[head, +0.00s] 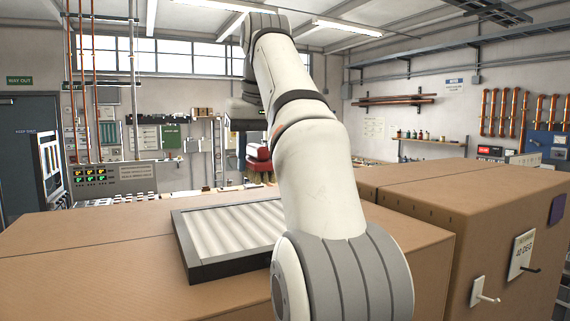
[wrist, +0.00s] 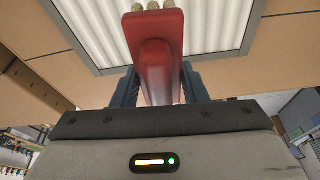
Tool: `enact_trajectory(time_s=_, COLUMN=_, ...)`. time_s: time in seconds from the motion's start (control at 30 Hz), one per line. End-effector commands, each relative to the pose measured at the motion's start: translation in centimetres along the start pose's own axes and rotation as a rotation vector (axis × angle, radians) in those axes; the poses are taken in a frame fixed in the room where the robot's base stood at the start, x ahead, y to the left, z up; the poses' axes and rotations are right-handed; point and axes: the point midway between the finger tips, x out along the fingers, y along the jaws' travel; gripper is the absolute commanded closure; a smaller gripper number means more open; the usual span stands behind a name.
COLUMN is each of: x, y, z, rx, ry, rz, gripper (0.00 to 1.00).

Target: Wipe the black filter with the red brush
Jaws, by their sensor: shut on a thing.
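The black filter (head: 193,262) lies flat on the brown cabinet top in the head view, a black frame around pale pleats; my arm covers its right part. Its dark frame and pleats also show at the top of the wrist view (wrist: 203,63). The red brush (wrist: 158,60) is clamped between the fingers of my gripper (wrist: 155,90), with pale bristle tufts at its far end. In the head view the red brush (head: 258,156) hangs bristles down near the filter's far edge. My gripper is partly hidden behind my arm; whether the bristles touch the filter I cannot tell.
The brown cabinet top (head: 90,235) is bare left of the filter. A second brown cabinet (head: 440,190) stands at the right, with hooks and a sign (head: 521,254) on its front. Copper pipes (head: 80,110) rise at the back left.

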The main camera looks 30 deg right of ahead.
Motion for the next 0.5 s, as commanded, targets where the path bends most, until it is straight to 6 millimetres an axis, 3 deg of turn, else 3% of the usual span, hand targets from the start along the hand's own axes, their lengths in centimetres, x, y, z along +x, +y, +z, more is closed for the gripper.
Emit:
enact_trajectory(time_s=0.03, x=-0.2, y=-1.6, z=0.0, rx=-0.008, ry=0.001, rz=-0.002, gripper=0.88)
enact_trajectory(time_s=0.2, x=-0.8, y=-5.1, z=0.2, rx=0.0, ry=0.004, rz=0.0, gripper=0.88)
enact_trajectory(time_s=0.5, x=-1.2, y=-7.5, z=0.6, rx=0.014, ry=0.005, rz=0.003, gripper=0.88)
